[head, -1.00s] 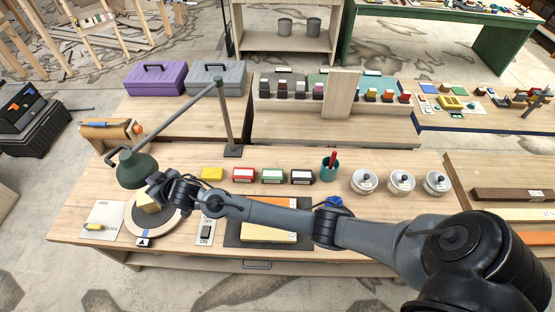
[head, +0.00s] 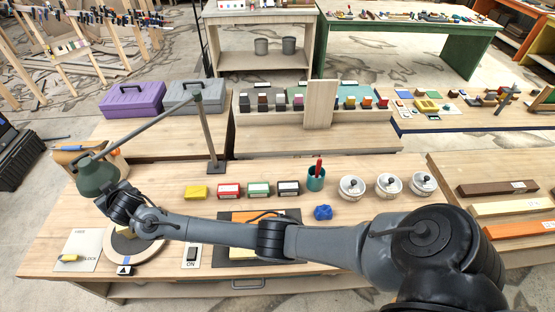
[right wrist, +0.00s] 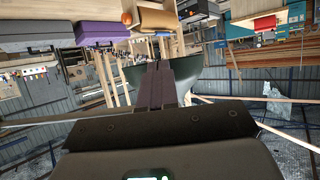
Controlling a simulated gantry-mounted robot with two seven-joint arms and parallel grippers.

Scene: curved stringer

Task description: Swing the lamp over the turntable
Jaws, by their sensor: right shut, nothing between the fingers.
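The lamp has a dark green shade (head: 97,177) on a long thin arm, hinged to a grey post (head: 208,135) on the bench. The shade hangs in the air, up and left of the turntable (head: 150,250) in the head view. The turntable is a round pale disc at the bench's front left, partly hidden by my right arm. My right gripper (head: 110,190) is at the shade's lower right side, partly hidden in the head view. In the right wrist view its fingers (right wrist: 160,68) are shut and empty, against or just in front of the shade (right wrist: 198,75). My left gripper is not in view.
A card with a yellow lock piece (head: 70,258) lies left of the turntable and an ON switch (head: 192,255) right of it. Small boxes (head: 229,190), a teal cup (head: 316,180) and lidded jars (head: 353,188) line the bench. A tan roll (head: 75,152) stands behind the shade.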

